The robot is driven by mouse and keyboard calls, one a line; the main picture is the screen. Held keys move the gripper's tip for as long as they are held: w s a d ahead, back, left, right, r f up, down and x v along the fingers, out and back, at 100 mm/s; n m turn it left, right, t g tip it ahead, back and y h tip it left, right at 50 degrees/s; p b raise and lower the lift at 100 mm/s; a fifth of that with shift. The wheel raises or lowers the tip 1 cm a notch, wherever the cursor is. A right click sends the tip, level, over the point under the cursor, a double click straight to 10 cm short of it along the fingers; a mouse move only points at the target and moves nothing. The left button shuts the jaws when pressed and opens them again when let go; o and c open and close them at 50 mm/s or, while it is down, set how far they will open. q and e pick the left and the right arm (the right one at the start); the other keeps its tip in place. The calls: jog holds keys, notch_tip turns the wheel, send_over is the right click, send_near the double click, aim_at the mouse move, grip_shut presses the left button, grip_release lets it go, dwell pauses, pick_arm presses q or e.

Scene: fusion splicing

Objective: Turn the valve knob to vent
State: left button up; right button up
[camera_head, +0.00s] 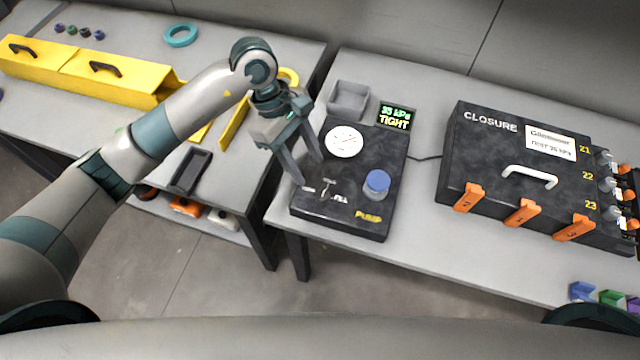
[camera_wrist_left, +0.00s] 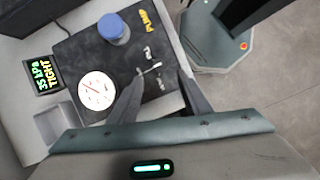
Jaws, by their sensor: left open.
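The valve knob (camera_head: 327,188) is a small metal lever on the front left of the dark pump box (camera_head: 350,222). A label that seems to read FILL is on its right; the label on its left is too small to read surely. My left gripper (camera_head: 309,172) is open above and beside the knob, pointing down. In the left wrist view the knob (camera_wrist_left: 151,69) shows between the two fingertips (camera_wrist_left: 160,76), and I cannot see contact. The display (camera_head: 395,117) reads 35 kPa TIGHT. My right gripper is not in view.
The box also carries a white gauge (camera_head: 344,142) and a blue pump button (camera_head: 376,184). A grey bin (camera_head: 348,100) stands behind it. The black closure case (camera_head: 480,150) with orange latches is on the right. A gap separates the two tables.

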aim_at(322, 195)
pick_arm(q)
jog(key=p+x, duration=0.2)
jog(key=x, duration=0.6)
jog(key=shift+d+p, duration=0.1)
jog(key=shift+p, duration=0.3)
jog(key=shift+s+d+f, duration=0.1)
jog(key=shift+d+f, duration=0.05)
jog(key=shift+f, duration=0.55)
jog(key=c, duration=1)
jog(key=shift+c, duration=0.2)
